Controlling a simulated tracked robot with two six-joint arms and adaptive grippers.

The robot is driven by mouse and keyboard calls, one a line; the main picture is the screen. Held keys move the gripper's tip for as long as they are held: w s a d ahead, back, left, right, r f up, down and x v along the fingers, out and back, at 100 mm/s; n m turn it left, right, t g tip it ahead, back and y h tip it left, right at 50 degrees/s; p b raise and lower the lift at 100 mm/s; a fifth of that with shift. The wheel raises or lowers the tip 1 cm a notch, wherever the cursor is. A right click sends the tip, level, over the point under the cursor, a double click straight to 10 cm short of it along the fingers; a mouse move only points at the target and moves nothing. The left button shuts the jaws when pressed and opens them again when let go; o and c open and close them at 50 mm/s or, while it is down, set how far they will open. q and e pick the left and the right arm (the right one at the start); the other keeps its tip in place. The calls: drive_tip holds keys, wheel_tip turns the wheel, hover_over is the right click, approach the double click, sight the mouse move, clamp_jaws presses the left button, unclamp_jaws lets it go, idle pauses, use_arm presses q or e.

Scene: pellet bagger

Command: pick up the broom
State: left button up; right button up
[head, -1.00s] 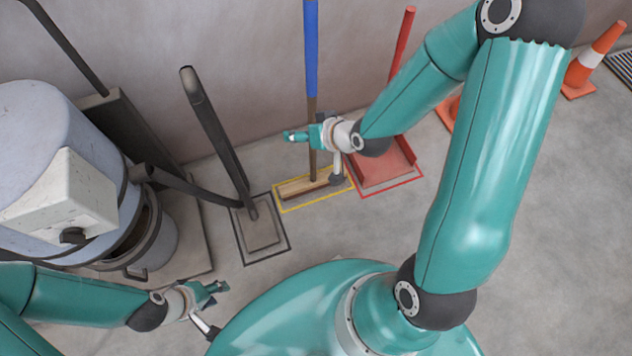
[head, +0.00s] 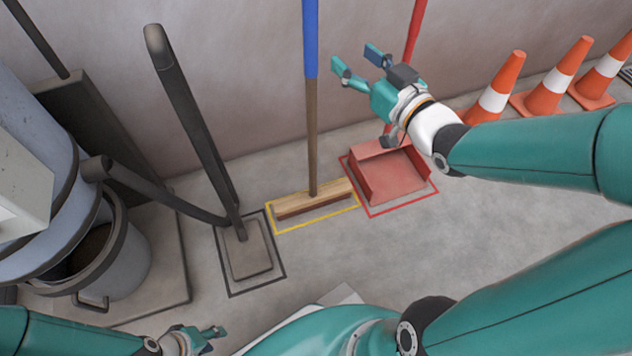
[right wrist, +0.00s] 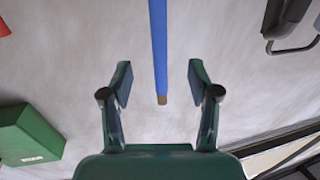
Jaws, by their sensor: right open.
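The broom stands upright against the wall, with a blue upper handle (head: 311,40), a brown lower shaft (head: 312,140) and a wooden head (head: 310,199) on the floor inside a yellow outline. My right gripper (head: 356,62) is open and empty, to the right of the handle at about the height of its blue part. In the right wrist view, the blue handle (right wrist: 159,45) appears between the two spread fingers of the right gripper (right wrist: 160,82), apart from both. My left gripper (head: 212,335) is low at the bottom left, far from the broom; its finger opening is unclear.
A red dustpan (head: 392,178) with a red handle stands right of the broom. A dark long-handled tool (head: 195,125) stands left of it on a floor plate. Orange cones (head: 497,88) line the right wall. Grey machinery (head: 130,255) fills the left.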

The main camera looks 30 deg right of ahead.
sight(315, 25)
drive_tip(key=w+p, duration=0.1)
drive_tip(key=w, duration=0.3)
drive_tip(key=w+p, duration=0.1)
drive_tip(key=w, duration=0.4)
drive_tip(key=shift+d+f, duration=0.15)
drive_tip(key=shift+w+d+b, duration=0.15)
drive_tip(key=shift+w+b, duration=0.15)
drive_tip(key=shift+w, duration=2.8)
clamp_jaws()
use_arm(q)
wheel_tip(315, 25, up, 3)
drive_tip(key=shift+f, duration=0.2)
use_arm(e)
drive_tip(key=shift+r, duration=0.2)
